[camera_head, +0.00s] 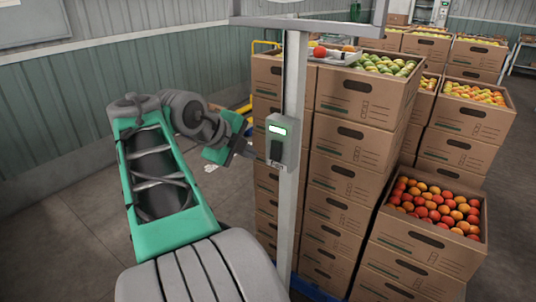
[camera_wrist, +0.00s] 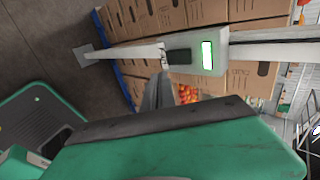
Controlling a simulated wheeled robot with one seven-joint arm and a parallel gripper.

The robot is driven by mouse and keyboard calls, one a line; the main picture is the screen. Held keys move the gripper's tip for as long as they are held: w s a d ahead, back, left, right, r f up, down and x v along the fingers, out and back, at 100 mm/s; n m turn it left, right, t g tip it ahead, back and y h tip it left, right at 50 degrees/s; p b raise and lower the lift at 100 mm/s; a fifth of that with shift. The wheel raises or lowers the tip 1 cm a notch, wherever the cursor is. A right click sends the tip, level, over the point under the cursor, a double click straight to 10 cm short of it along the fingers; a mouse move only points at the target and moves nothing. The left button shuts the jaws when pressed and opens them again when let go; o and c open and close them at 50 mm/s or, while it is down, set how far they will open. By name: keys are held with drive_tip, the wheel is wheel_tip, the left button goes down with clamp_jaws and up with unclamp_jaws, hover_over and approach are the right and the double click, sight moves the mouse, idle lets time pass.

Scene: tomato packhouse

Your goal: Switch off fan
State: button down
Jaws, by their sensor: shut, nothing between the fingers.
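A grey switch box (camera_head: 283,141) is fixed to an upright pale post (camera_head: 291,75). It has a lit green-white window at its top and a dark switch part below. In the wrist view the box (camera_wrist: 221,50) appears turned on its side, with the lit window to the right and the dark part to the left. My gripper (camera_head: 257,156) is shut and empty, just left of the box at the height of its lower half. In the wrist view the finger tips (camera_wrist: 164,76) are near the dark part; I cannot tell whether they touch it. No fan is recognisable.
Stacked cardboard boxes (camera_head: 352,139) stand close behind and right of the post. An open box of tomatoes (camera_head: 421,243) is at the right. A tray (camera_head: 335,58) sits near the post's top. The grey floor at the left, by the corrugated wall (camera_head: 50,105), is free.

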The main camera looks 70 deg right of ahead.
sight(274, 158)
drive_tip(key=x, duration=0.3)
drive_tip(key=d+r+p+x, duration=0.1)
drive_tip(key=x, duration=0.2)
drive_tip(key=p+x, duration=0.1)
drive_tip(key=x, duration=0.2)
drive_tip(key=shift+s+d+r, duration=0.1)
drive_tip(key=shift+s+d, duration=0.1)
drive_tip(key=shift+d, duration=0.35)
